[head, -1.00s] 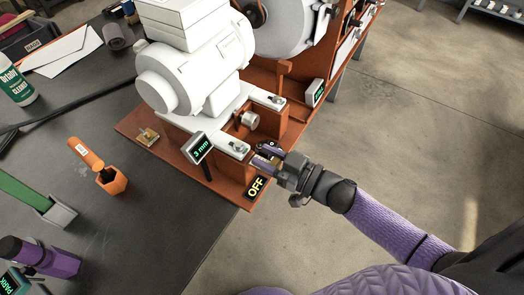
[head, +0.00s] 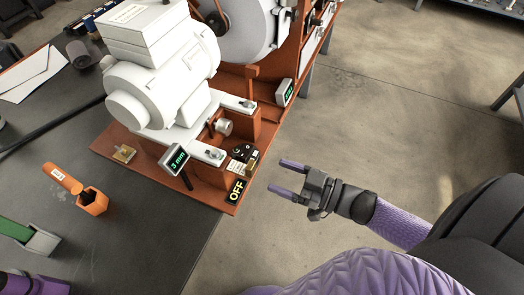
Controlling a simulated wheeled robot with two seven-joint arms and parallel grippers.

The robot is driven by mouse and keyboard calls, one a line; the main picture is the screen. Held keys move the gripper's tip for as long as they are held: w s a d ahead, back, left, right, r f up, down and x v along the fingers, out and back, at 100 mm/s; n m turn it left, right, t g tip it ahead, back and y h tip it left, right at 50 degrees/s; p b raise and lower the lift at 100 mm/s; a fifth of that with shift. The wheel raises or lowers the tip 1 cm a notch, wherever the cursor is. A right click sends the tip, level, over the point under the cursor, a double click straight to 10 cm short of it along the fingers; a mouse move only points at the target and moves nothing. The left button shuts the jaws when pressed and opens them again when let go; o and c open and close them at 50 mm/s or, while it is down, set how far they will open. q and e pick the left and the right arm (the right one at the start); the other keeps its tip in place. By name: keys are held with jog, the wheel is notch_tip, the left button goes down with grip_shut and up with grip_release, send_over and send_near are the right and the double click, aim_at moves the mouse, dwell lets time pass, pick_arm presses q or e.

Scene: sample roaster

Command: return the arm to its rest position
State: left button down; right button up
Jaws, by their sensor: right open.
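My right gripper (head: 287,178) is open and empty. It hangs over the floor just right of the roaster's orange-brown base plate (head: 112,165), apart from it, with its two purple fingers pointing left. My right arm, in a purple sleeve, comes in from the lower right. The sample roaster's white motor (head: 160,80) stands on the base. A black dial or switch (head: 243,154) sits near the base's front corner, above a label reading OFF (head: 236,191). A small display (head: 174,159) reads 3 mm. My left gripper is not clearly in view.
An orange-handled tool (head: 62,178) leans by an orange hexagonal holder (head: 92,201) on the dark table (head: 140,235). A green-handled item (head: 28,238) lies at the left edge. A second display (head: 286,92) stands farther back. The concrete floor (head: 400,110) to the right is open.

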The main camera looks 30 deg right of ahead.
jog(key=shift+s+d, duration=0.3)
jog(key=shift+s, duration=0.1)
jog(key=s+d+f+m+g+h, duration=0.25)
jog(key=s+f+h, duration=0.25)
jog(key=f, duration=0.5)
jog(key=s+d+f+m+g+h, duration=0.25)
jog(key=s+f+h, duration=0.2)
jog(key=f, duration=0.65)
jog(key=s+a+f+g+h, duration=0.1)
jog(key=s+f+g, duration=0.3)
jog(key=s, duration=0.7)
jog(key=s+a+f+g+h, duration=0.1)
jog(key=s+f+g, duration=0.3)
jog(key=s, duration=0.6)
jog(key=shift+s+a+f+g, duration=0.3)
jog(key=shift+s+a+g, duration=0.1)
jog(key=shift+a+g, duration=0.4)
jog(key=shift+d, duration=0.15)
